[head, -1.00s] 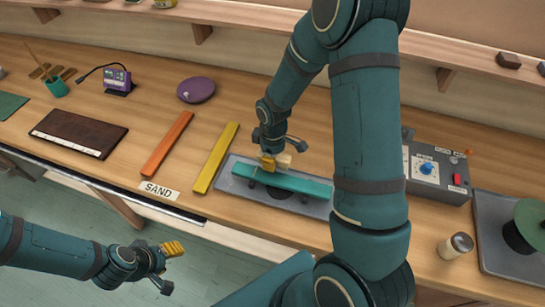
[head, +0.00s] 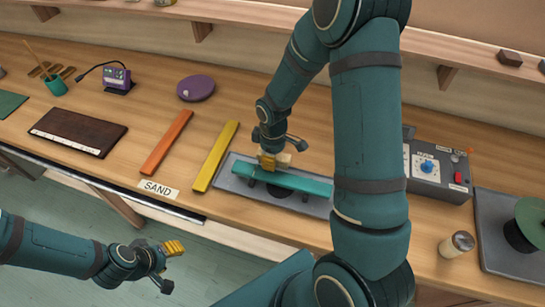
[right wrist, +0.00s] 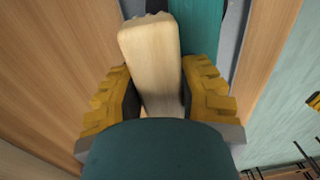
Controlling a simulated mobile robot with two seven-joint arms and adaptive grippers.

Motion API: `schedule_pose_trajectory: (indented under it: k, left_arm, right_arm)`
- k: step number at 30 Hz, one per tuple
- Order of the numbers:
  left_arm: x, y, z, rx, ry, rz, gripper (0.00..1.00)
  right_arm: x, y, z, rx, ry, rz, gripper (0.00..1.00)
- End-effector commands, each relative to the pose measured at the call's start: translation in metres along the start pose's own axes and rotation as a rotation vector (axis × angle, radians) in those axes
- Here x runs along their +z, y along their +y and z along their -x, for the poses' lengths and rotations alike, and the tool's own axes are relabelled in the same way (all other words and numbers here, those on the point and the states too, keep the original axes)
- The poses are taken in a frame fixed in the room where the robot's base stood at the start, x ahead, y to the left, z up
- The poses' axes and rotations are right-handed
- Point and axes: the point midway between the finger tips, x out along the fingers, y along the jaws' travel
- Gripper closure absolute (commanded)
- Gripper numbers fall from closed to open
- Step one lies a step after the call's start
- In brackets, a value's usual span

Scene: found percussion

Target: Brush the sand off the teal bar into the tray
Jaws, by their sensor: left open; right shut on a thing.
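The teal bar (head: 300,183) lies over a grey tray (head: 318,206) on the bench, raised on dark supports. No sand can be made out on it at this size. My right gripper (head: 273,161) is over the bar's left end. In the right wrist view its yellow fingers (right wrist: 160,100) are shut on a pale wooden brush handle (right wrist: 150,60), with the teal bar (right wrist: 195,35) beyond it. My left gripper (head: 172,262) is open and empty, low in front of the bench.
A yellow bar (head: 216,157) and an orange bar (head: 167,142) lie left of the tray. A SAND label (head: 158,188) is at the front edge. A grey control box (head: 437,172) and a shaker jar (head: 456,244) stand to the right. My right arm hides part of the bench.

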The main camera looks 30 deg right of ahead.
Motion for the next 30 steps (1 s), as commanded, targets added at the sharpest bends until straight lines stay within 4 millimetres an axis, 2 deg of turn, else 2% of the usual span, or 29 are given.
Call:
schedule_pose_trajectory:
  k: [30]
  left_arm:
    - [0.002, -0.006, -0.014, 0.000, 0.000, 0.000, 0.52]
  right_arm:
    - [0.000, -0.062, -0.003, 0.001, 0.000, 0.003, 1.00]
